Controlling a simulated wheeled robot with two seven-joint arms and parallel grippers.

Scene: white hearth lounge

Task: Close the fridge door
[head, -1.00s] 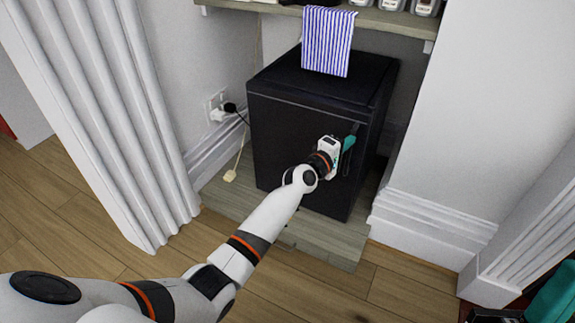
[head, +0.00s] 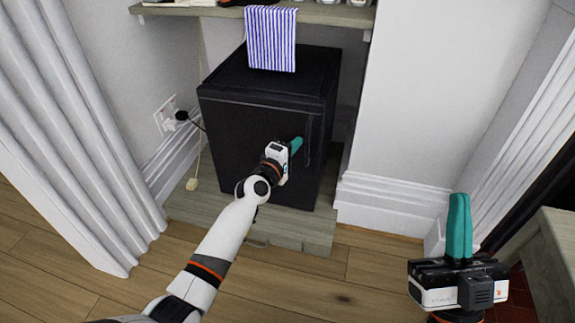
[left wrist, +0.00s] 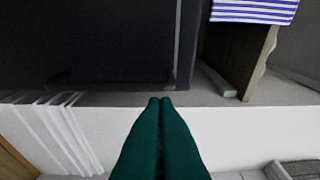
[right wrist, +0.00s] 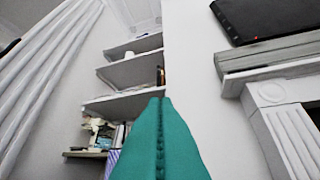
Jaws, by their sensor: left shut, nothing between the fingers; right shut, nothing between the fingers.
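The black fridge (head: 270,75) stands in the alcove under a shelf. Its door (head: 235,130) faces me and looks flush with the body, with no clear gap in the head view. The dark door front also fills the upper left of the left wrist view (left wrist: 90,40). A slim upright handle (head: 308,140) is near the door's right edge. My left gripper (head: 297,145) is shut and empty in front of the door, beside the handle; whether it touches is unclear. My right gripper (head: 459,225) is shut and empty, fingers pointing up, well right of the fridge.
A blue-striped cloth (head: 271,40) hangs from the shelf (head: 330,16) over the fridge top. A plug and socket (head: 170,118) are on the left wall. White fluted panels stand left (head: 70,150) and right. Wooden floor (head: 300,270) in front is clear.

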